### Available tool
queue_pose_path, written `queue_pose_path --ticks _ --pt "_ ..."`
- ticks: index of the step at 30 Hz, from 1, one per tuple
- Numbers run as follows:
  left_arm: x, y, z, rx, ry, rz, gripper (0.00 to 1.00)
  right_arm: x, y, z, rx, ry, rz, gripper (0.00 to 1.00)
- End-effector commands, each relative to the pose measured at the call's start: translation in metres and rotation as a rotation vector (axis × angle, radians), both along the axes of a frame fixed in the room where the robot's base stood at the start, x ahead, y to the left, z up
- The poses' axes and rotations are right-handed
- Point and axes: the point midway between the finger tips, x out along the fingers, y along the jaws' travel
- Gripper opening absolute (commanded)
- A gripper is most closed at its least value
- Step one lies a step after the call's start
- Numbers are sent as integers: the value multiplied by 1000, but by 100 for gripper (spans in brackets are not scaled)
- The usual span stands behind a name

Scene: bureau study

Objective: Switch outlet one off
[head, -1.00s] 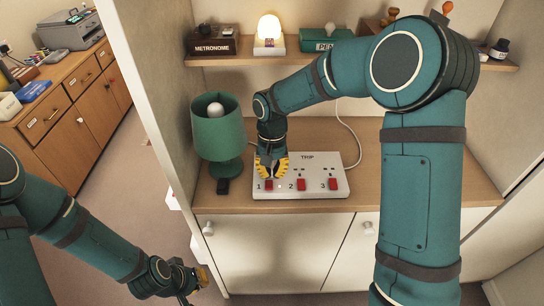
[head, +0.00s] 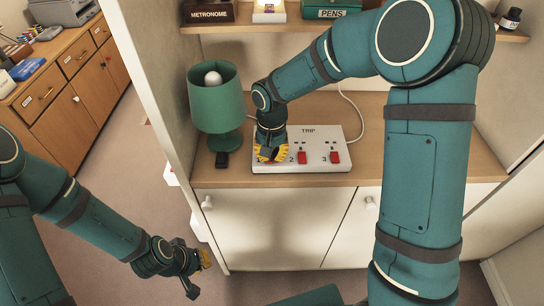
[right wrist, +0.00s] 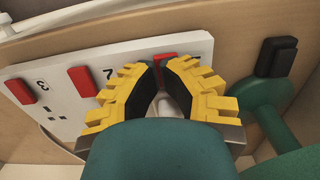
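The white outlet board (head: 320,135), marked TRIP, lies on the wooden counter with red switches in a row. Switch two (head: 302,158) and switch three (head: 335,157) show clearly. Switch one is hidden in the head view. The right wrist view shows part of its red top (right wrist: 164,57) just beyond the fingertips. My right gripper (head: 270,153) is over the board's left end, pointing down, its yellow fingers (right wrist: 161,73) a small gap apart with nothing visibly held. Contact and the switch's position cannot be told. My left gripper (head: 200,273) is open and empty, low in front of the cupboard.
A green lamp (head: 216,100) with an unlit bulb stands left of the board, a small black block (head: 222,159) at its foot. A white cable (head: 356,120) runs behind the board. A shelf (head: 400,28) hangs above. The counter right of the board is clear.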

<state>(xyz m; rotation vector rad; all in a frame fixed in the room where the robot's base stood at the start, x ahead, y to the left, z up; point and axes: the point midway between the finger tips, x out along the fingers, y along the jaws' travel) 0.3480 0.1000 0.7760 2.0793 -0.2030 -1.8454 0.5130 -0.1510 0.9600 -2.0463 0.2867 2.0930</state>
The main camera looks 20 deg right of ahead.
Motion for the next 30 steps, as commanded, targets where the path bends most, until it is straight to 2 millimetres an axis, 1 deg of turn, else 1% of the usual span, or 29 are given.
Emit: queue_pose_path --ticks 1,4,7,10,17,30 --pt "-2 0 -12 0 3 -2 0 -2 0 -8 -10 -21 3 0" --pt "-3 0 -21 -2 6 -6 0 -3 0 -8 -23 -64 2 0" --pt "-4 -1 -26 -2 9 -8 0 -4 -1 -7 -30 -89 0 0" --pt "-4 -1 -23 -2 8 -9 0 -5 -1 -5 -31 -87 -1 0" --pt "-4 -1 -22 -2 8 -9 0 -4 -2 -6 -32 -83 -2 0" --pt "-3 -1 -20 -2 9 -8 0 12 -8 -7 -33 -88 -4 0"
